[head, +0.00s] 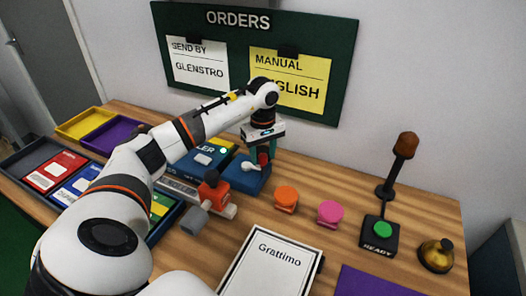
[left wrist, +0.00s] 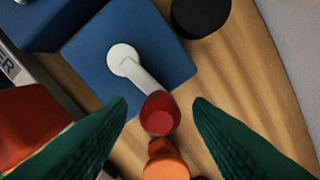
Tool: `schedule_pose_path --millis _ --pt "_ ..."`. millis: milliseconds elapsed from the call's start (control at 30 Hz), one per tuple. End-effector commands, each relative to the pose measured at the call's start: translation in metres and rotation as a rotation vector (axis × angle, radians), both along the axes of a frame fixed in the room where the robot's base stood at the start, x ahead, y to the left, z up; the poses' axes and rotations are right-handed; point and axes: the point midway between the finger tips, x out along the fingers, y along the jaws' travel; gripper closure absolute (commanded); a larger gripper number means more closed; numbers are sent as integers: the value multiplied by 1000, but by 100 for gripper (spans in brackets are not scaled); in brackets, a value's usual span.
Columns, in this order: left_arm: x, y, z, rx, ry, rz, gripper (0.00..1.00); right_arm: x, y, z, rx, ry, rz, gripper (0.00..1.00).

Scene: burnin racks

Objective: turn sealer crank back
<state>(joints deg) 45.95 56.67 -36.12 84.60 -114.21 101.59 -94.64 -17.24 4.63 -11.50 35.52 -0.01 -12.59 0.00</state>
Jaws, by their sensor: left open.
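The sealer (head: 205,155) is a blue machine on the table, partly hidden behind my left arm. Its crank shows in the left wrist view as a light grey arm (left wrist: 136,72) on a round hub, with a red knob (left wrist: 160,114) at its end. In the head view the red knob (head: 263,158) sits below my left gripper (head: 265,156). In the left wrist view the gripper's green fingers (left wrist: 160,118) are spread on both sides of the knob, with gaps to it. My right gripper does not show.
An orange stamp (head: 286,199) and a pink stamp (head: 330,213) stand right of the sealer. A red-handled tool (head: 212,190) stands in front of it. A black round object (left wrist: 201,14) is beside the blue block.

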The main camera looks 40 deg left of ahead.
Motion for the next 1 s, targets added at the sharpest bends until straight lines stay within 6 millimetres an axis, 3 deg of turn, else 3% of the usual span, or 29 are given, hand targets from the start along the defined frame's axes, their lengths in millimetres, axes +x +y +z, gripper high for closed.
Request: schedule_pose_path --millis 67,333,667,1000 --pt "0 0 0 0 0 0 54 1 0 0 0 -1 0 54" --pt "0 0 0 0 0 0 98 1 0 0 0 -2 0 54" --pt "2 1 1 1 0 47 98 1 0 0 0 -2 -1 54" --pt "13 9 1 4 -1 282 98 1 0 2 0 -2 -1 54"
